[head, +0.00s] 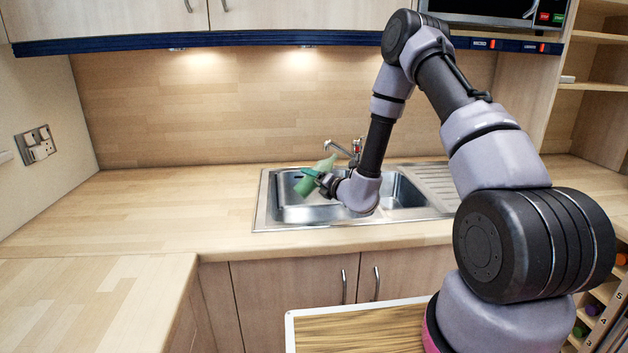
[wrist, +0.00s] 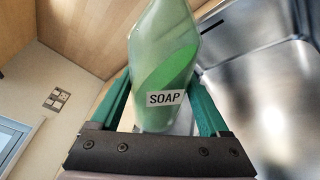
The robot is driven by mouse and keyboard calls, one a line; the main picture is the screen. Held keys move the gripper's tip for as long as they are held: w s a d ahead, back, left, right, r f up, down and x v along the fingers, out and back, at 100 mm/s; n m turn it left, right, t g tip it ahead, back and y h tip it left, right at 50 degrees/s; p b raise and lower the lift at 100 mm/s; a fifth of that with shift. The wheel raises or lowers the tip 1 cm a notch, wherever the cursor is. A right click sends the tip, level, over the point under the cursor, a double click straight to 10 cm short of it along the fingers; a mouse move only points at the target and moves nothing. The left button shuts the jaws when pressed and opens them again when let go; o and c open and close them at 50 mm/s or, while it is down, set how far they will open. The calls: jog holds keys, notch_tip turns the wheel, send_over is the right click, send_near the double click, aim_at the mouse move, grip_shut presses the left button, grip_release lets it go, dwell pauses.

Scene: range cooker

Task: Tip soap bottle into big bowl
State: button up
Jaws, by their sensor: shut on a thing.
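The green soap bottle (head: 304,187) is held tilted above the sink's left basin, in the head view. In the wrist view the bottle (wrist: 168,62) has a white SOAP label and stands between the green fingers. My gripper (head: 314,176) is shut on it; it also shows in the wrist view (wrist: 165,100). The big bowl appears to be the larger left basin of the steel sink (head: 308,214), directly below the bottle. Part of the basin is hidden behind my wrist. I cannot see any liquid leaving the bottle.
A tap (head: 345,150) rises behind the sink, close to the bottle and my wrist. A smaller basin (head: 408,190) and a ribbed drainer (head: 438,184) lie to the right. The wooden worktop (head: 170,205) left of the sink is clear.

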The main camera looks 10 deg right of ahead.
jog(key=shift+a, duration=0.1)
dwell(0.6)
jog(key=shift+s+a+f+m, duration=0.1)
jog(key=shift+a+f+m, duration=0.1)
jog(key=shift+m, duration=0.4)
jog(key=shift+a+f+m+y, duration=0.1)
jog(key=shift+f+m+y, duration=0.05)
jog(key=shift+m+y, duration=0.2)
dwell(0.5)
jog(key=shift+s+a+f+m, duration=0.1)
jog(key=shift+a+f+m, duration=0.1)
jog(key=shift+m, duration=0.15)
jog(key=shift+f+m, duration=0.1)
jog(key=shift+m, duration=0.2)
dwell(0.8)
jog(key=shift+a+f+m, duration=0.15)
jog(key=shift+m, duration=0.15)
jog(key=shift+f, duration=0.1)
dwell(0.9)
jog(key=shift+s+a+f+m+t, duration=0.1)
jog(key=shift+f+m+t, duration=0.2)
jog(key=shift+m, duration=0.4)
